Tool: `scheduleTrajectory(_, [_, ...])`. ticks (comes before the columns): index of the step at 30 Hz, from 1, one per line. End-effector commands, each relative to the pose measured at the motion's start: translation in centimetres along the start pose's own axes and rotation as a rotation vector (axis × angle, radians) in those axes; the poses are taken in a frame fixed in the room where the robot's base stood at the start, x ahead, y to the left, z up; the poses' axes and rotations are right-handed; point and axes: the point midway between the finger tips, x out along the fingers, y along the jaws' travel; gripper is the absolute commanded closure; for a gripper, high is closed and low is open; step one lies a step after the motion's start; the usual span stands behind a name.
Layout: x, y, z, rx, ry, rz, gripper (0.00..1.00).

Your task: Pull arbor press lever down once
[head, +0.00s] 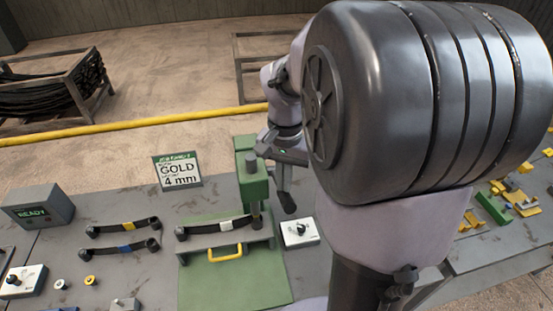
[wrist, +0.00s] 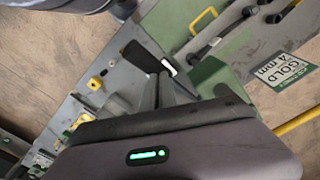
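The green arbor press (head: 252,184) stands on a green base at the middle of the bench. Its dark ram is down near a dark strip spring with a white band (head: 222,227). The lever's black grip (head: 288,203) shows right of the press, just below my gripper (head: 283,186). In the wrist view the black lever grip (wrist: 143,56) lies just beyond the fingertips of my gripper (wrist: 166,76), with a pale end towards the green press (wrist: 212,75). The fingers point at the grip. I cannot tell whether they touch it or how far apart they are.
A READY box (head: 38,207) and two more springs (head: 122,228) lie left. A white switch box (head: 300,234) sits right of the press. My arm hides much of the right side.

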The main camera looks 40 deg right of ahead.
Motion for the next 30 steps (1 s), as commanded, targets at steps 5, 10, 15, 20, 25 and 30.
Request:
scheduleTrajectory(5, [0.0, 0.0, 0.0, 0.0, -0.001, 0.0, 1.0])
scheduleTrajectory(10, [0.8, 0.1, 0.2, 0.0, 0.0, 0.0, 1.0])
scheduleTrajectory(15, [2.2, 0.3, 0.6, 0.0, -0.001, 0.0, 1.0])
scheduleTrajectory(20, [3.5, 0.5, 0.9, 0.0, -0.001, 0.0, 1.0])
scheduleTrajectory(25, [4.3, 0.7, 1.2, -0.001, 0.0, 0.001, 1.0])
scheduleTrajectory(30, [4.1, 0.7, 1.2, -0.001, 0.001, 0.0, 1.0])
